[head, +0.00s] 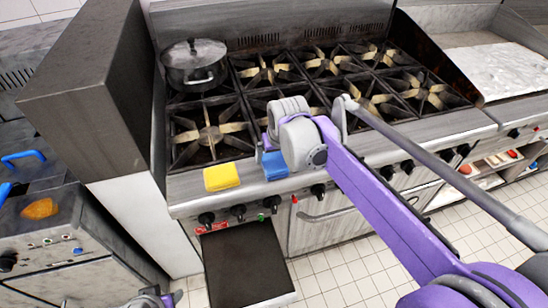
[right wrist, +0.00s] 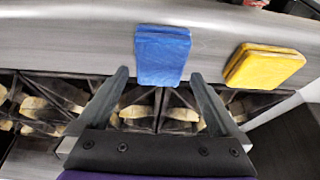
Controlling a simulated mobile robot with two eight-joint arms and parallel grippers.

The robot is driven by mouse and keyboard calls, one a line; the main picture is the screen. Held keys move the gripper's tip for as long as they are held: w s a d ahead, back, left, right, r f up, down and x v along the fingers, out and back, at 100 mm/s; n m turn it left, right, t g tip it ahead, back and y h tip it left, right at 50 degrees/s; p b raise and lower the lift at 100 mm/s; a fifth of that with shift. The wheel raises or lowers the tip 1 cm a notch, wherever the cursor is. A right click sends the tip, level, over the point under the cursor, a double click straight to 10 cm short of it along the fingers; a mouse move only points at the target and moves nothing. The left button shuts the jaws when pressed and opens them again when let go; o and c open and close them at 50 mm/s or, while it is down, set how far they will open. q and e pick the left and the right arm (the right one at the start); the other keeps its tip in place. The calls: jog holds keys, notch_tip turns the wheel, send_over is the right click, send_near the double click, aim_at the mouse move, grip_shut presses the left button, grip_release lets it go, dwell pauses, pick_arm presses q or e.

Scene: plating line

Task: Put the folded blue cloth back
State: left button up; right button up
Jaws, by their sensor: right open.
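The folded blue cloth (head: 275,166) lies on the steel front ledge of the stove, just right of a folded yellow cloth (head: 221,177). My right gripper (head: 267,150) is over the ledge at the blue cloth and partly hides it in the head view. In the right wrist view, the blue cloth (right wrist: 162,55) lies ahead of and between the two spread fingertips, and the gripper is open with nothing held. The yellow cloth (right wrist: 265,66) is to the right there. A small part of what looks like my left gripper (head: 150,299) shows at the bottom edge.
The stove's black burner grates (head: 208,135) lie behind the ledge, with a lidded pot (head: 194,68) at the back left. Knobs (head: 238,212) line the front below. A dark open panel (head: 243,262) juts out under the yellow cloth. A fryer (head: 45,240) stands left.

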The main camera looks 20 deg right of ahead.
jog(key=v, duration=0.9)
jog(key=s+d+f, duration=0.1)
jog(key=s+f, duration=0.7)
jog(key=s, duration=0.3)
jog(key=s+d+f, duration=0.1)
jog(key=s+f, duration=0.8)
jog(key=s, duration=0.3)
jog(key=shift+s+d+t+p, duration=0.25)
jog(key=shift+d+t+p, duration=0.05)
jog(key=shift+d, duration=0.05)
jog(key=shift+f, duration=0.1)
